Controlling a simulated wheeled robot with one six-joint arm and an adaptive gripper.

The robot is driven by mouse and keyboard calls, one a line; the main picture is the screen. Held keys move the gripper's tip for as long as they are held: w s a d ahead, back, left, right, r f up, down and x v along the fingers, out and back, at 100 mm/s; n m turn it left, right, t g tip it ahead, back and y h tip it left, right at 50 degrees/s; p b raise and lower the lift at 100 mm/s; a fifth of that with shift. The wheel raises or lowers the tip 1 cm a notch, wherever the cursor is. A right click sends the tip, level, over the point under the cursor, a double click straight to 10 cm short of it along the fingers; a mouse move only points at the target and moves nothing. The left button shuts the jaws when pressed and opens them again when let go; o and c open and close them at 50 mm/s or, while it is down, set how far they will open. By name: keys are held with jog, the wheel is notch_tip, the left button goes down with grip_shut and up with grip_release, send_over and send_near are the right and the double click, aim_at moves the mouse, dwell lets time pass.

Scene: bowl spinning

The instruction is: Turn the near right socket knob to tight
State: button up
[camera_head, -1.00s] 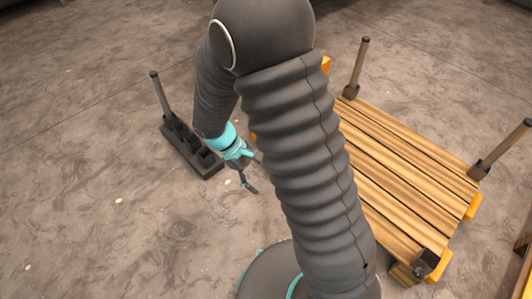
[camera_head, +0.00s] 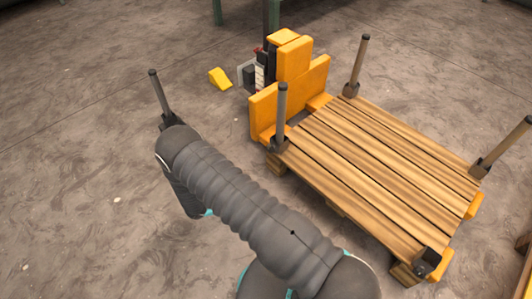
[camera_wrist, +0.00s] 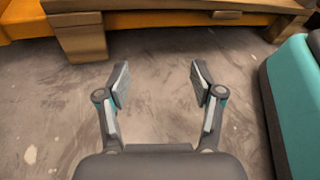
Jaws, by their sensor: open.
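A wooden slatted pallet (camera_head: 385,170) has dark corner sockets. The near right socket (camera_head: 427,262) is a small dark block at the corner closest to me, with no post standing in it. Its knob is too small to make out. The other corners hold upright posts (camera_head: 282,110). My gripper (camera_wrist: 158,85) is open and empty in the wrist view, low over the floor. Ahead of it are the pallet's edge and a wooden block foot (camera_wrist: 82,40). In the head view my arm hides the gripper.
A rack with one upright post (camera_head: 160,95) stands on the left, mostly behind my arm. A yellow-orange forklift-like machine (camera_head: 292,62) stands at the pallet's far left end. A yellow wedge (camera_head: 219,78) lies on the floor. The floor at the left is clear.

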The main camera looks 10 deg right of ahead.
jog(key=w+a+f+n+t, duration=0.1)
jog(key=w+n+t, duration=0.2)
jog(key=w, duration=0.1)
jog(key=n+t, duration=0.2)
jog(key=t, duration=0.1)
send_near(269, 150)
jog(key=x, duration=0.8)
jog(key=shift+w+d+f+p, duration=0.2)
jog(key=shift+w+f+p, duration=0.05)
jog(key=shift+f+p, duration=0.1)
jog(key=shift+c, duration=0.3)
jog(key=c, duration=1.1)
